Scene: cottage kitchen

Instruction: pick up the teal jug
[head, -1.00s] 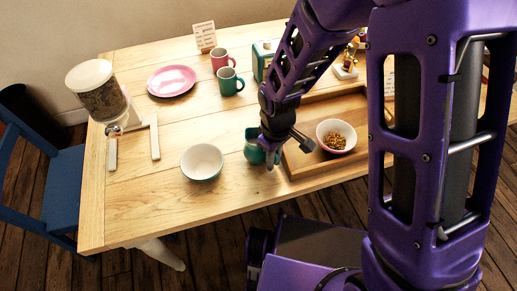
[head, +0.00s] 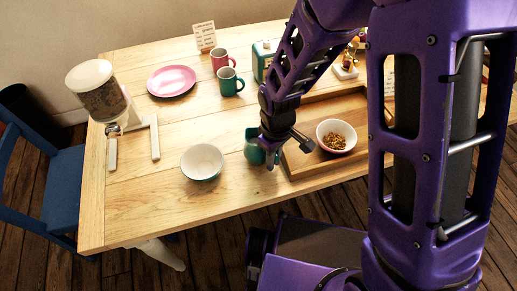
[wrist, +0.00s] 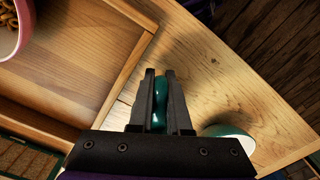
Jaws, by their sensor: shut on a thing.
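The teal jug (head: 252,148) stands on the wooden table in the head view, between the white bowl and the wooden tray. My gripper (head: 271,160) is at its right side and hides part of it. In the wrist view, my gripper (wrist: 163,80) has its two fingers around a narrow teal part of the jug (wrist: 161,99), and it is shut on it. The rest of the jug is mostly hidden behind the fingers. I cannot see a gap between the jug and the table.
A white bowl (head: 201,162) stands just left of the jug. A wooden tray (head: 301,168) with a bowl of cereal (head: 336,136) is close on the right. Mugs (head: 229,82), a pink plate (head: 171,81) and a cereal dispenser (head: 100,92) stand farther off. The table's front is clear.

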